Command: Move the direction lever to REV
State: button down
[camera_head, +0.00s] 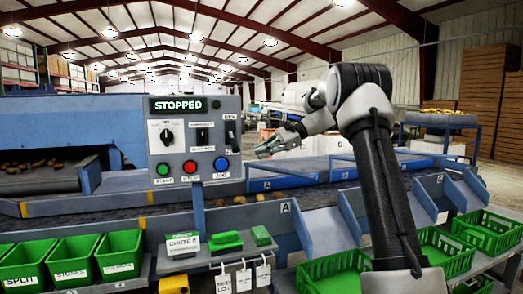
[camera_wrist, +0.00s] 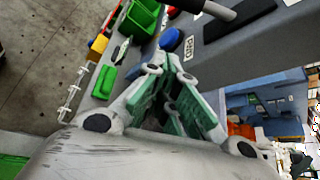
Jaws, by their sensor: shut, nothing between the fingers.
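The direction lever (camera_head: 233,141) is a dark handle at the right edge of the grey control panel (camera_head: 218,172), below a small label too blurred to read. It appears to slant downward, but I cannot tell its exact setting. In the wrist view a black handle with a pale end (camera_wrist: 215,9), likely this lever, is at the top edge, beyond the fingers. My gripper (camera_head: 264,151) is right of the panel and lever, apart from them in the picture. The wrist view shows its green-padded fingers (camera_wrist: 172,100) closed together and empty.
The panel has a STOPPED display (camera_head: 178,105), a black knob (camera_head: 166,133), a dark switch (camera_head: 203,135), and green, red and blue buttons (camera_head: 221,164). Green bins (camera_head: 118,255) and a ledge with tags stand below.

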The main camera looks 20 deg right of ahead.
aim_at(233, 142)
jog(key=x, duration=0.7)
jog(key=r, duration=0.1)
jog(key=s+r, duration=0.1)
jog(key=r, duration=0.1)
jog(key=shift+s+a+r, duration=0.2)
jog(key=shift+s+a, duration=0.2)
jog(key=shift+a+r, duration=0.1)
jog(key=shift+s+r, duration=0.1)
jog(key=shift+s, duration=0.1)
